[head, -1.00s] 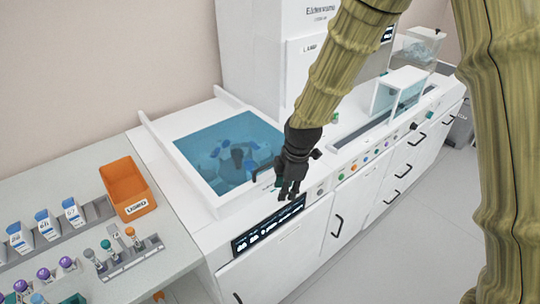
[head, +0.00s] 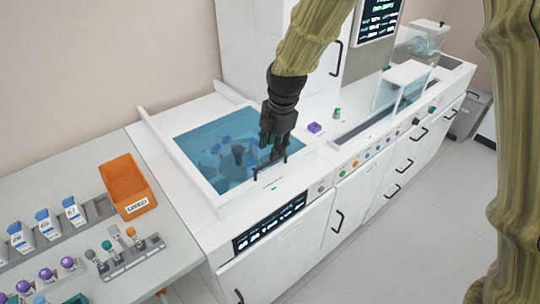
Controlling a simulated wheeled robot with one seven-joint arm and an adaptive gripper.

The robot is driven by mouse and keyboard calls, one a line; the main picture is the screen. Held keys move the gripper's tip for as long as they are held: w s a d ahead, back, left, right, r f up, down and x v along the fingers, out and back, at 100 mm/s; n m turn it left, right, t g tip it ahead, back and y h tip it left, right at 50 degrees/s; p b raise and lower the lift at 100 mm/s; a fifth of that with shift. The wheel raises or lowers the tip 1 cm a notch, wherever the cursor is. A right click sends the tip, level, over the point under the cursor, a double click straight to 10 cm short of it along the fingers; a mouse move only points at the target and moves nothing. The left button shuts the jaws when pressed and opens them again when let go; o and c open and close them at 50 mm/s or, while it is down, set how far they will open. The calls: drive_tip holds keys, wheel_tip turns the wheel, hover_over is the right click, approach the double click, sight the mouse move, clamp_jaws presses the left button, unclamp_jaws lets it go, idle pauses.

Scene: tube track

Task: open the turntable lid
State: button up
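The turntable lid (head: 205,129) is a clear blue pane in a white frame, lying closed on the white machine. Through it several blue and dark tubes show around a turntable (head: 236,156). A thin dark handle (head: 258,174) sits at the lid's right front edge. My black gripper (head: 273,150) points down over that edge, right at the handle in the picture. Its fingers overlap the handle, and I cannot tell whether they touch it or how far apart they are.
An orange bin (head: 127,186) and racks of capped tubes stand on the grey bench at left. A purple block (head: 314,127) and a small green-topped item (head: 337,113) lie right of my gripper. A tall white cabinet (head: 247,45) stands behind. The front panel carries several coloured buttons.

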sight(269, 162)
drive_tip(key=shift+w+a+f+p, duration=0.15)
drive_tip(key=shift+f+p, duration=0.1)
drive_tip(key=shift+f, duration=0.75)
drive_tip(key=shift+w+a+f+p, duration=0.1)
drive_tip(key=shift+w+f+p, duration=0.1)
drive_tip(key=shift+f, duration=0.75)
drive_tip(key=shift+w+a+f+p, duration=0.1)
drive_tip(key=shift+f+p, duration=0.15)
drive_tip(key=shift+f, duration=0.75)
clamp_jaws()
